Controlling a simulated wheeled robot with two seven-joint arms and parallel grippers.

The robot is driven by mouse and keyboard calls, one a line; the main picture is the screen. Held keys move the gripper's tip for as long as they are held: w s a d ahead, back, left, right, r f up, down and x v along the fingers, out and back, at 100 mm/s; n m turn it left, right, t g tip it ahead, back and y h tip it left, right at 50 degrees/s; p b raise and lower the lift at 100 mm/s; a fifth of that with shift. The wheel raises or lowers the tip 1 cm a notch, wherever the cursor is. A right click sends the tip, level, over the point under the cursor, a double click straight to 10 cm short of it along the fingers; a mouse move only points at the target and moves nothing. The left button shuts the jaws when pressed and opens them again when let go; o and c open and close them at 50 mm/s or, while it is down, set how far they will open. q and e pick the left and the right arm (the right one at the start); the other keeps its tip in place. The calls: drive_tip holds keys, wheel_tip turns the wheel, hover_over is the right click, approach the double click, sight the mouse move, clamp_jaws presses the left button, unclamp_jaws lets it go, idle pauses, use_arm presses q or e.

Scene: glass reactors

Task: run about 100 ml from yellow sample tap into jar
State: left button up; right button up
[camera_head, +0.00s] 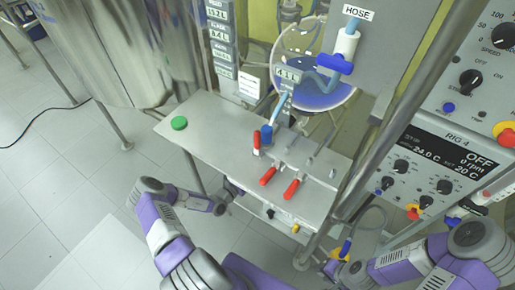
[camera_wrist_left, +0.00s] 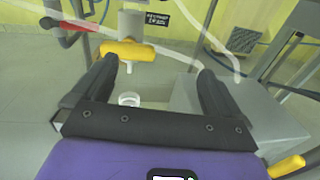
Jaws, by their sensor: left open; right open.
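The yellow sample tap (camera_wrist_left: 130,52) shows in the left wrist view as a yellow crosswise handle under a white vertical pipe. My left gripper (camera_wrist_left: 157,70) is open, with the handle just beyond its fingertips, nearer the left finger. Nothing is held between the fingers. A small white round rim, likely the jar (camera_wrist_left: 128,99), shows below the handle, between the fingers; its lower part is hidden by the gripper. In the head view a small yellow knob (camera_head: 295,228) sits under the bench's front edge. My right gripper (camera_head: 343,268) is open at the lower right, partly hidden.
A steel bench (camera_head: 210,140) carries red-handled valves (camera_head: 267,176) and a green button (camera_head: 179,123). A glass vessel with blue liquid (camera_head: 315,95) stands behind. A control panel (camera_head: 440,160) borders the right. A grey box (camera_wrist_left: 245,112) lies right of the left gripper.

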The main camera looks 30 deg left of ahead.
use_arm(q)
drive_tip(key=w+a+y+b, duration=0.1)
drive_tip(key=w, duration=0.1)
drive_tip(key=w+a+n, duration=0.1)
drive_tip(key=w, duration=0.1)
drive_tip(key=w+a+y+b, duration=0.1)
drive_tip(key=w, duration=0.1)
drive_tip(key=shift+w+f+n+t+y+b, duration=0.1)
drive_tip(key=shift+w+n+t+y+b, duration=0.2)
drive_tip(key=shift+w+b, duration=0.1)
drive_tip(key=shift+w, duration=0.5)
drive_tip(key=shift+c, duration=0.2)
drive_tip(key=c, duration=0.8)
